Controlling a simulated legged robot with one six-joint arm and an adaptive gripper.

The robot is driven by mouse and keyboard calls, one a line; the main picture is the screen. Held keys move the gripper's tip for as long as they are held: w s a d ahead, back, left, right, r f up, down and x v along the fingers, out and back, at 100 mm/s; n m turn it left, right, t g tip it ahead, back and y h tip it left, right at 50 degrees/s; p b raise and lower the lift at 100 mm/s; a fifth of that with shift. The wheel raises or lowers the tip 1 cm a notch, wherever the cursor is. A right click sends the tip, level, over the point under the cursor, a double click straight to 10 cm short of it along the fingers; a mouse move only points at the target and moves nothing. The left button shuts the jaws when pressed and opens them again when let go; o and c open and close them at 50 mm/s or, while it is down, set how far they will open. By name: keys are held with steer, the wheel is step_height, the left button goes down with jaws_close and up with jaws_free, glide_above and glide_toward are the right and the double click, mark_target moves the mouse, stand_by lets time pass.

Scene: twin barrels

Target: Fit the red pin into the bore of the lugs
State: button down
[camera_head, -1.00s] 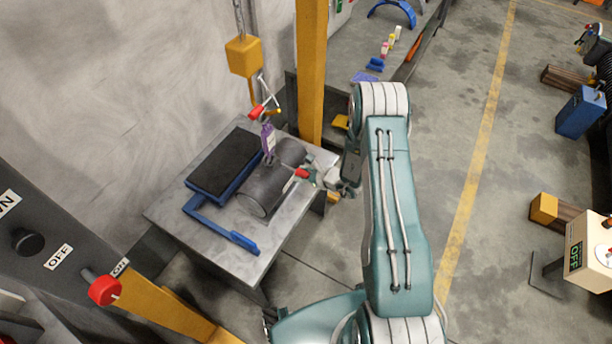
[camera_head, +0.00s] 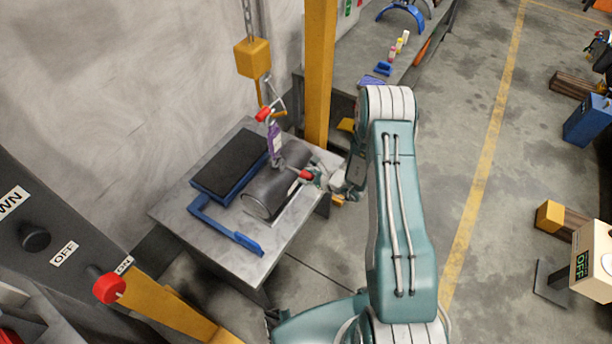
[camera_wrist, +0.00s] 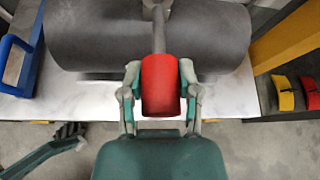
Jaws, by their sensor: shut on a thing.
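The red pin has a thick red handle (camera_wrist: 160,84) and a thin grey shaft (camera_wrist: 158,36). My gripper (camera_wrist: 160,95) is shut on the handle, one finger on each side. The shaft points away from me over the dark grey barrel (camera_wrist: 90,35). Its far end meets or overlaps a light grey part at the top edge, perhaps a lug; I cannot tell whether it is in a bore. In the head view my gripper (camera_head: 318,178) holds the pin (camera_head: 306,175) beside the barrels (camera_head: 268,192). A purple piece (camera_head: 274,143) hangs upright over them; the lugs are not clear.
The barrels lie on a grey metal table (camera_head: 190,225) with a blue-framed black pad (camera_head: 228,160) and a blue handle (camera_head: 225,224). A yellow hoist block (camera_head: 252,58) hangs above.

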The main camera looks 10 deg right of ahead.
mark_target(288, 167)
steer(key=shift+w+a, duration=2.5)
stand_by(1.4)
steer(key=shift+c, duration=1.1)
jaws_free()
steer(key=v, duration=1.2)
steer(key=shift+f, duration=0.15)
